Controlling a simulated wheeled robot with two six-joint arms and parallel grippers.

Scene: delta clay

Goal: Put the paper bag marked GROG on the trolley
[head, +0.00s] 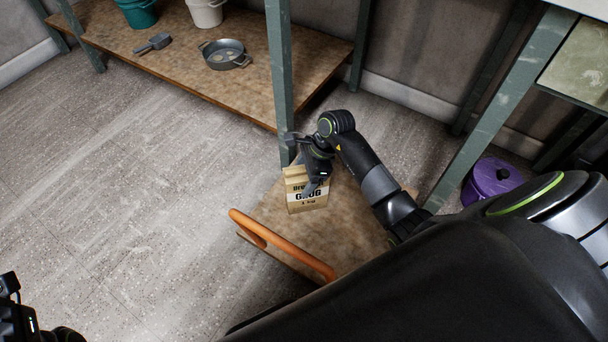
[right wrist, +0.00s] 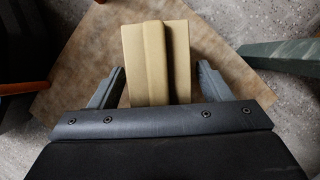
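The tan paper bag marked GROG (head: 308,199) stands upright at the far end of the trolley (head: 345,225), which has a brown board top and an orange handle. In the right wrist view the bag (right wrist: 155,62) shows from above with its folded top, over the brown board (right wrist: 90,55). My right gripper (head: 312,178) is above and around the bag. Its fingers (right wrist: 160,85) are spread on either side of the bag, with gaps beside it. Part of my left arm's end (head: 18,318) shows at the lower left corner; its fingers cannot be made out.
A green-legged shelf (head: 190,50) at the back holds a metal pan (head: 224,54), a scoop (head: 153,43), a teal bucket (head: 138,12) and a white bucket (head: 205,12). A purple pot (head: 490,180) is at right. A green post rises close behind the bag. The floor at left is clear.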

